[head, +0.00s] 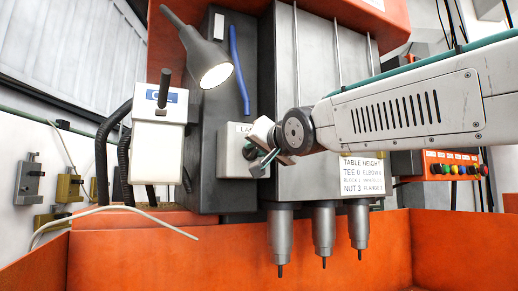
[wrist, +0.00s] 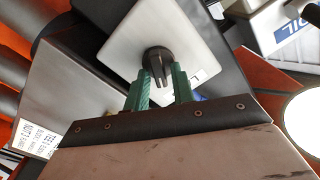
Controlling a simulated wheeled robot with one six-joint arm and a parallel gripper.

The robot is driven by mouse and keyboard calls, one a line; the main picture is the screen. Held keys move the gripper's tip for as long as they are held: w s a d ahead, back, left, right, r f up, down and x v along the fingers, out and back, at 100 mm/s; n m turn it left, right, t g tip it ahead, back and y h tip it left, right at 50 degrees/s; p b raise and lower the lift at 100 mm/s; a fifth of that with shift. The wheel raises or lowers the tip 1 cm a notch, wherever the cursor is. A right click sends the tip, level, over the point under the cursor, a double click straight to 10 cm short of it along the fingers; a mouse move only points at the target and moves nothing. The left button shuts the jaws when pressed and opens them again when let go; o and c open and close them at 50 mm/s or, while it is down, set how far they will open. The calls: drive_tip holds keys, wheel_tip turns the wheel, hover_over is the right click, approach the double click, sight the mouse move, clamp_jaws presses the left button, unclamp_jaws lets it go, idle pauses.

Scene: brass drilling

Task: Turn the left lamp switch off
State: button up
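The lamp switch is a pale box (head: 232,152) on the dark machine's side, with a label partly hidden by my gripper. In the wrist view its white plate (wrist: 185,38) carries a round black knob (wrist: 157,56) with a raised bar. My gripper (head: 259,160) is right at the box. In the wrist view my gripper (wrist: 161,78) has its two green fingers apart, one on each side of the knob's bar. A gap shows between bar and fingers; whether either touches cannot be told. The lamp (head: 213,68) above is lit.
A white box with a blue label (head: 158,145) stands left of the switch. Three drill spindles (head: 324,232) hang below right, above an orange tray (head: 140,255). A sign (head: 362,175) is behind my arm. A thin pale hose (head: 110,208) crosses the lower left.

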clamp_jaws()
drive_tip(key=shift+n, duration=0.3)
drive_tip(key=n, duration=1.1)
drive_tip(key=shift+s+a, duration=0.1)
drive_tip(key=shift+a, duration=0.15)
drive_tip(key=shift+f+n, duration=0.1)
drive_tip(key=shift+n, duration=0.2)
drive_tip(key=shift+o, duration=1.8)
unclamp_jaws()
drive_tip(key=shift+s, duration=0.1)
